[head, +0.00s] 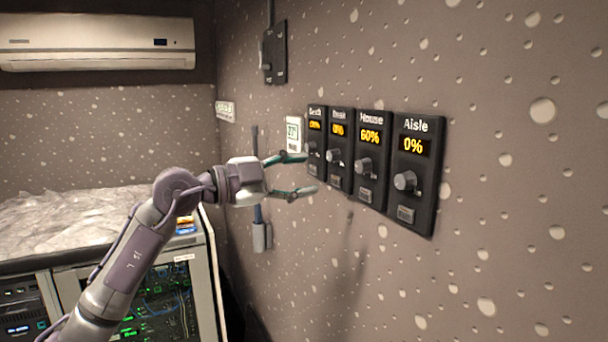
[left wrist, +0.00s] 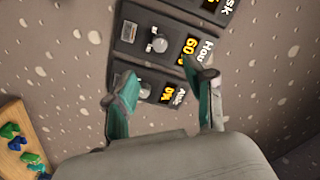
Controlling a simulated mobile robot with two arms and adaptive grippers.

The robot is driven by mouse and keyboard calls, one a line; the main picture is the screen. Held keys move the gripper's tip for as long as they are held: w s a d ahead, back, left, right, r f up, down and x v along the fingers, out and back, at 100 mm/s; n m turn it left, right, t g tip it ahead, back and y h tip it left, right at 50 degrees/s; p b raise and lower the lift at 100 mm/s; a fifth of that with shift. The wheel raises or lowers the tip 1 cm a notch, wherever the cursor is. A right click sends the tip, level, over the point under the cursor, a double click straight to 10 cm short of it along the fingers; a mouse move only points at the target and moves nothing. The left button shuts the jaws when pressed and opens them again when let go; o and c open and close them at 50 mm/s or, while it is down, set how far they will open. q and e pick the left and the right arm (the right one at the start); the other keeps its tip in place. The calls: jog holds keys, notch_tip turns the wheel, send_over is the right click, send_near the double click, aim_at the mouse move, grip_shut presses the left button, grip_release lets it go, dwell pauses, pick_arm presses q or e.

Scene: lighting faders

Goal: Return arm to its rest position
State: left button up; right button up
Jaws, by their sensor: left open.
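My left gripper (head: 300,174) is open and empty, with its fingers pointing right toward the wall panels. It also shows in the left wrist view (left wrist: 165,88), with green-lined fingers spread apart. Beyond it are black fader panels with knobs: the Aisle panel (head: 415,209) reads 0%, and the House panel (head: 372,190) reads 60%. Two more panels stand to their left, with readings hard to make out. In the left wrist view the House panel (left wrist: 140,52) lies beyond the fingertips, and the Aisle panel (left wrist: 163,87) shows between the fingers. My right gripper is not in view.
An air conditioner (head: 100,43) hangs at the upper left. In the left wrist view, a wooden board (left wrist: 20,140) carries several coloured pieces. The wall right of the Aisle panel is clear.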

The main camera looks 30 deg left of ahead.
pick_arm(q)
jog(key=w+a+f+n+t+y, duration=0.1)
jog(key=w+f+n, duration=0.2)
jog(key=f, duration=0.8)
jog(key=w+a+f+n+t+b, duration=0.15)
jog(key=w+f, duration=0.25)
jog(key=f, duration=0.6)
jog(key=w+a+f+n+y, duration=0.1)
jog(key=w+f+n, duration=0.2)
jog(key=f, duration=0.8)
jog(key=s+a+f+n+g+y, duration=0.1)
jog(key=s+f+n+y, duration=0.25)
jog(key=f, duration=1.15)
jog(key=s+a+f+n+g+y, duration=0.1)
jog(key=s+f+n+y, duration=0.3)
jog(key=f, duration=1.1)
jog(key=s+d+f+n+g+y+b, duration=0.15)
jog(key=s+f+g, duration=0.45)
jog(key=s+f, duration=1.65)
jog(key=s+d+f+g, duration=0.2)
jog(key=s+f, duration=0.2)
jog(key=s, duration=0.6)
jog(key=s+d+f+g, duration=0.3)
jog(key=s+f, duration=0.1)
jog(key=s, duration=0.6)
jog(key=s+d+f+g, duration=0.2)
jog(key=s+f, duration=0.3)
jog(key=s, duration=0.6)
jog(key=shift+d+g, duration=0.35)
jog(key=shift+d, duration=0.15)
